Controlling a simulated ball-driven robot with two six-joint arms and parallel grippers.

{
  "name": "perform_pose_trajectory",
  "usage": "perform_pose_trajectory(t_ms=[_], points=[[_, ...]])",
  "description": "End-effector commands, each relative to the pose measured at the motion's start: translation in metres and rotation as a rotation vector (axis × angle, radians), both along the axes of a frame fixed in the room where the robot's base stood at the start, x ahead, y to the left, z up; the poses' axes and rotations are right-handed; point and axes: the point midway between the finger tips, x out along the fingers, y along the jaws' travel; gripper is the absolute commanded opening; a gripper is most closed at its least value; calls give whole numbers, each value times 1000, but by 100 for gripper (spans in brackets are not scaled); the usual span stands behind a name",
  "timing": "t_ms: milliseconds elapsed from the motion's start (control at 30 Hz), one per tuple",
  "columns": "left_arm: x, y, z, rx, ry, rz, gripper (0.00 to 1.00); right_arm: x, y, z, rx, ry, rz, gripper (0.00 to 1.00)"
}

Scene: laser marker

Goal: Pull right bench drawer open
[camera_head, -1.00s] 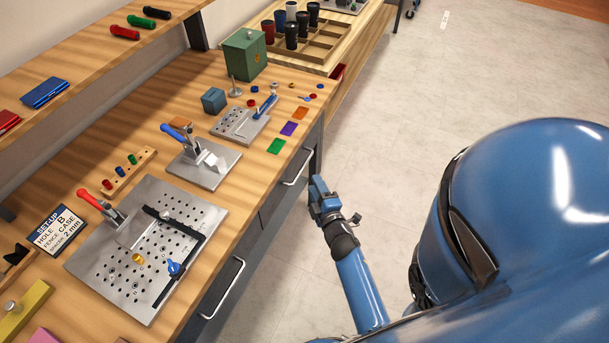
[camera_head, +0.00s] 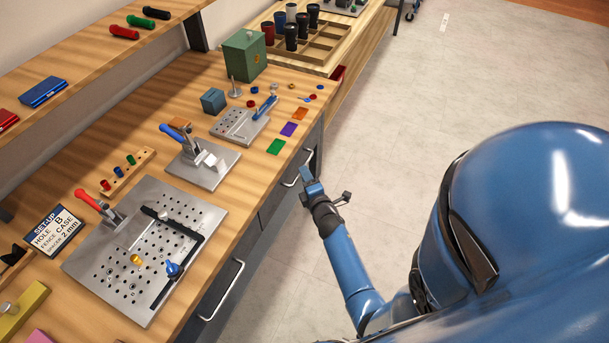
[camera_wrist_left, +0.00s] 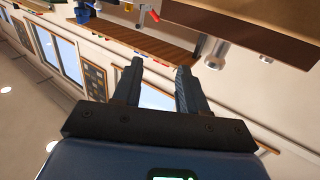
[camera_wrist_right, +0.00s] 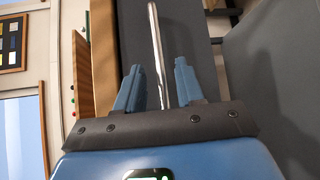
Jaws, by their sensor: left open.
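The right bench drawer (camera_head: 276,197) is a grey front under the wooden bench top and looks shut. Its silver bar handle (camera_head: 290,184) also shows in the right wrist view (camera_wrist_right: 157,50). My left gripper (camera_wrist_left: 156,80) is open and empty in the left wrist view. It is out of the head view.
A second drawer handle (camera_head: 224,290) is on the nearer part of the bench front. The bench top (camera_head: 80,175) carries a perforated metal plate (camera_head: 150,295), clamps, a green box (camera_head: 244,55) and small parts. The pale floor (camera_head: 400,110) beside the bench is clear.

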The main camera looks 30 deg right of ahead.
Motion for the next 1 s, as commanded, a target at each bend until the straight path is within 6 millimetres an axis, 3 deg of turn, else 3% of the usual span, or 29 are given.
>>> perform_pose_trajectory(t_ms=[200, 533, 567, 800, 1000], points=[[0, 0, -5, 0, 0, 0, 42, 16, -4, -3, 1, 0, 0, 38], [0, 0, -5, 0, 0, 0, 42, 19, -5, -3, 1, 0, 0, 38], [0, 0, -5, 0, 0, 0, 42, 19, -5, -3, 1, 0, 0, 36], [0, 0, -5, 0, 0, 0, 42, 19, -5, -3, 1, 1, 0, 0], [0, 0, -5, 0, 0, 0, 42, 18, -5, -3, 1, 1, 0, 0]])
